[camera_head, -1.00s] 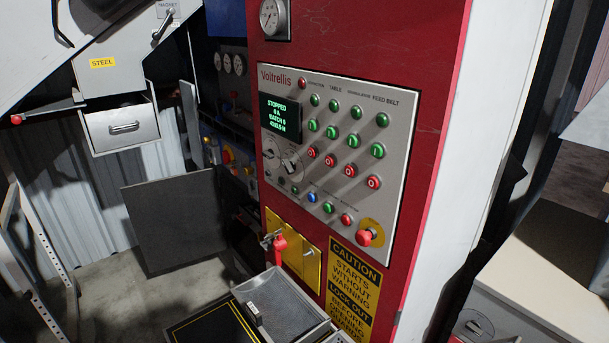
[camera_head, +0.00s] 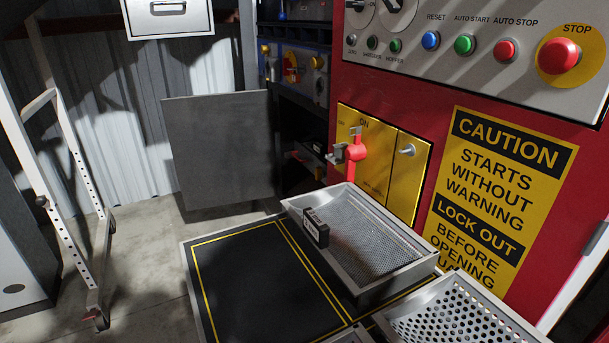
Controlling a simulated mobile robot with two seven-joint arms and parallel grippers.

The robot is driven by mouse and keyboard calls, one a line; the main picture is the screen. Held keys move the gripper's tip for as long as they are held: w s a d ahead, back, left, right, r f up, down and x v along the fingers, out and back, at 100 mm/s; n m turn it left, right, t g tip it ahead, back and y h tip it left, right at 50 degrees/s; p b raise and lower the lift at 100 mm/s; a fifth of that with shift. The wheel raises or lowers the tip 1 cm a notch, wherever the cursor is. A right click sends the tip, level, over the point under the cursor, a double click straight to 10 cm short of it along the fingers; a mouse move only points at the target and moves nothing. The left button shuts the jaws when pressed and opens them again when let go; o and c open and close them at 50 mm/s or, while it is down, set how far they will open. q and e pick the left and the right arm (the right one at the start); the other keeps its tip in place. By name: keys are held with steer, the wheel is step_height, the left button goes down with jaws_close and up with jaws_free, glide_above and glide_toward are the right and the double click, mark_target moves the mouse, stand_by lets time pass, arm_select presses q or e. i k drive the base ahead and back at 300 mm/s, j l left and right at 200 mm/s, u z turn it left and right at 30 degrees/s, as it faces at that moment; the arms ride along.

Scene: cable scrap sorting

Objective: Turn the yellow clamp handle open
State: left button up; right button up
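I see no handle that is clearly a yellow clamp handle. A yellow plate (camera_head: 372,188) on the red cabinet carries a red lever (camera_head: 354,152) with a grey metal piece. The lever hangs downward. A small silver knob (camera_head: 407,150) sticks out on the right part of the plate. Neither of my grippers is in view.
A perforated tray (camera_head: 375,283) with a small black box (camera_head: 316,228) at its left rim sits on a black mat (camera_head: 255,285) with yellow lines. Another perforated tray (camera_head: 460,325) is at lower right. An open grey door (camera_head: 222,150) and a wheeled frame (camera_head: 75,190) stand left.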

mark_target(320, 174)
steer(key=i+j, duration=0.3)
steer(key=i, duration=0.15)
steer(key=i+j, duration=0.35)
steer(key=i, duration=0.15)
steer(key=i+j, duration=0.3)
steer(key=i, duration=0.15)
steer(key=i+j, duration=0.35)
steer(key=i+j+u, duration=0.1)
steer(key=i+j, duration=0.2)
steer(key=i, duration=0.3)
steer(key=i+j, duration=0.3)
steer(key=i, duration=0.15)
